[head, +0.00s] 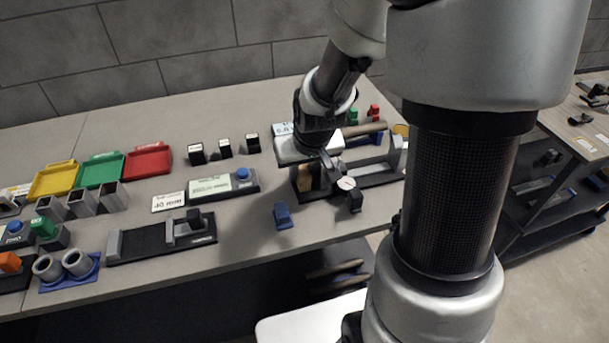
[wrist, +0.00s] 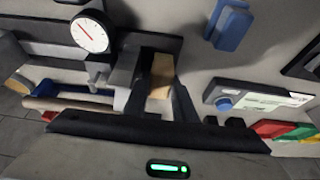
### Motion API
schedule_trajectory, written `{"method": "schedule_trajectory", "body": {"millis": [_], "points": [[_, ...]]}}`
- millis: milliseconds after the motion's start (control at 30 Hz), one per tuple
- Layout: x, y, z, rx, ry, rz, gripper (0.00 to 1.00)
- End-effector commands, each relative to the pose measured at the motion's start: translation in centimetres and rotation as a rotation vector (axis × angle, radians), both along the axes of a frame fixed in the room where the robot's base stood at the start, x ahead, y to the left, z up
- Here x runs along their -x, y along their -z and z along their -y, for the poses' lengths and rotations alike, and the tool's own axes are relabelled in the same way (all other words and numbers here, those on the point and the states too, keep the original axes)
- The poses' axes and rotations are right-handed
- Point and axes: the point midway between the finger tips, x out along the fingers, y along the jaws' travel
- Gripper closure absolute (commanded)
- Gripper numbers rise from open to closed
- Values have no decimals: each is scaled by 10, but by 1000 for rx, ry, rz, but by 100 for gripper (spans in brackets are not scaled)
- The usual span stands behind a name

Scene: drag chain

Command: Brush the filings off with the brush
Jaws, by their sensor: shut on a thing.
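My gripper (head: 318,165) is at the right part of the bench, low over a dark and grey fixture (head: 375,175). I cannot make out any filings.
A dial gauge (head: 346,184) stands close by my gripper. A blue block (head: 283,215) is in front, a display box (head: 223,185) to the left. A black slide fixture (head: 162,239) and coloured trays (head: 101,171) stand further left.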

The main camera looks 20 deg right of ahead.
Motion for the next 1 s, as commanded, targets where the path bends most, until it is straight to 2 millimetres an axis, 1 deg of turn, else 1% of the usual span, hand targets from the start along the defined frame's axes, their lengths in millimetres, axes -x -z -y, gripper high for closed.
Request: {"method": "schedule_trajectory", "body": {"millis": [100, 267, 600, 900, 1000], "points": [[-7, 1, 0, 0, 1, -3, 93], [-11, 0, 0, 0, 1, -3, 93], [-37, -2, 0, 0, 0, -1, 93], [-39, -3, 0, 0, 0, 0, 93], [-39, -6, 0, 0, 0, 1, 93]]}}
